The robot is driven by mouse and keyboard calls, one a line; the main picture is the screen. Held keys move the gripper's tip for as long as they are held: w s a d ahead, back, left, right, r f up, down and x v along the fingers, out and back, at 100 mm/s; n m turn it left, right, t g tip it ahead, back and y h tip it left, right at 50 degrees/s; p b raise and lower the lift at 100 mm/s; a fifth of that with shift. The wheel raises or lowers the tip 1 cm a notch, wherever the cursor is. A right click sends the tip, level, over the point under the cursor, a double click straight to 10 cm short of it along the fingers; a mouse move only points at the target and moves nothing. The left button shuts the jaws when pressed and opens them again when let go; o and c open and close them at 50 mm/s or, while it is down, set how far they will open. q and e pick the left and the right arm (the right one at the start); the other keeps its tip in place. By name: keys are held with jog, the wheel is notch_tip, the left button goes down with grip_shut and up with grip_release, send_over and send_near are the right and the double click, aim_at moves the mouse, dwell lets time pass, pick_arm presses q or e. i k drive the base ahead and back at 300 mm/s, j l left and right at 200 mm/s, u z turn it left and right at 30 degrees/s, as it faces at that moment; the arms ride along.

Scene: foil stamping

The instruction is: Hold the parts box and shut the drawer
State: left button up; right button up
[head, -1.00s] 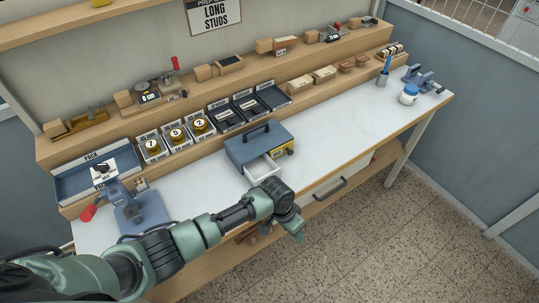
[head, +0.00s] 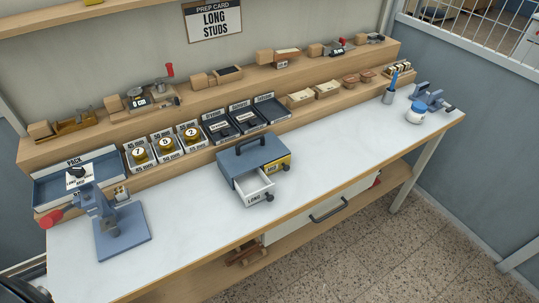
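The parts box (head: 240,161) is a blue box with a dark carry handle on top, standing on the white worktop in the middle of the head view. Its left drawer (head: 254,188), white and labelled LONG with a dark knob, is pulled out toward the front. The yellow-fronted drawer (head: 280,164) beside it looks shut. Neither gripper shows in the head view now. Only a dark part of my own arm is seen at the bottom left corner.
A blue press (head: 119,225) with a red handle stands at the left of the worktop (head: 350,157). Labelled bins (head: 190,139) line the back. The worktop around the box is mostly clear.

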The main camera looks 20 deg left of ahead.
aim_at(253, 186)
jog(key=i+l+u, duration=0.5)
jog(key=l, duration=0.3)
jog(key=i+l+u, duration=0.2)
jog(key=l, duration=0.25)
jog(key=u, duration=0.85)
jog(key=i, duration=0.05)
